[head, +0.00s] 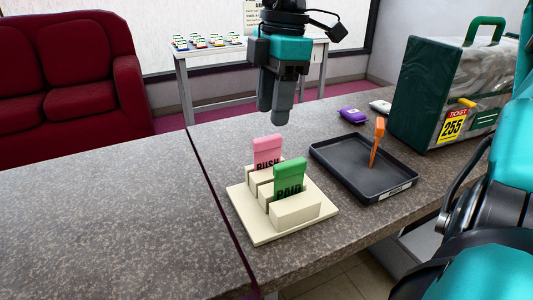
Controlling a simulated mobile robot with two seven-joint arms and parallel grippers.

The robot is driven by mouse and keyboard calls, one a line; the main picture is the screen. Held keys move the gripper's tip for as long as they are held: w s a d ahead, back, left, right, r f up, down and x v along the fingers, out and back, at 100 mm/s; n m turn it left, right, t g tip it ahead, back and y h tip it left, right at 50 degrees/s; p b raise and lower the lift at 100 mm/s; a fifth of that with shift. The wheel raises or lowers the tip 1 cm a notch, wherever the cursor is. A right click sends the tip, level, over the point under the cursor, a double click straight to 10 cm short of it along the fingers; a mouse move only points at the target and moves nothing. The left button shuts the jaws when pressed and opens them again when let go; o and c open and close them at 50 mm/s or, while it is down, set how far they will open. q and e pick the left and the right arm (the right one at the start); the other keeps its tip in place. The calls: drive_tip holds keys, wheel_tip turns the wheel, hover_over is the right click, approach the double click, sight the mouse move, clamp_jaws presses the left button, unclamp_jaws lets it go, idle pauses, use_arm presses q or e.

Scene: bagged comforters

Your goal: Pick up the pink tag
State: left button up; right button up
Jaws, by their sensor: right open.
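The pink tag (267,146), marked RUSH, stands upright in a slot at the back of a cream holder (243,214) on the counter. A green tag (290,176), marked PAID, stands in front of it and to its right in the same holder. My right gripper (274,117) points down above and behind the pink tag. It is open and empty, and its fingertips are apart from the tag. The pink tag's lower edge is hidden in the holder. My left gripper is not in view.
A dark tray (340,169) with an orange upright piece (377,145) sits right of the holder. A green bagged comforter (426,95) with a yellow ticket (453,126) stands at the right. Purple (353,115) and white (380,106) items lie behind the tray. The left counter is clear.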

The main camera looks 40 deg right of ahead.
sight(268, 137)
drive_tip(key=f, duration=0.7)
drive_tip(key=shift+w+a+f, duration=0.15)
drive_tip(key=shift+w+a, duration=0.15)
drive_tip(key=shift+w, duration=0.05)
drive_tip(key=shift+c, duration=0.3)
clamp_jaws()
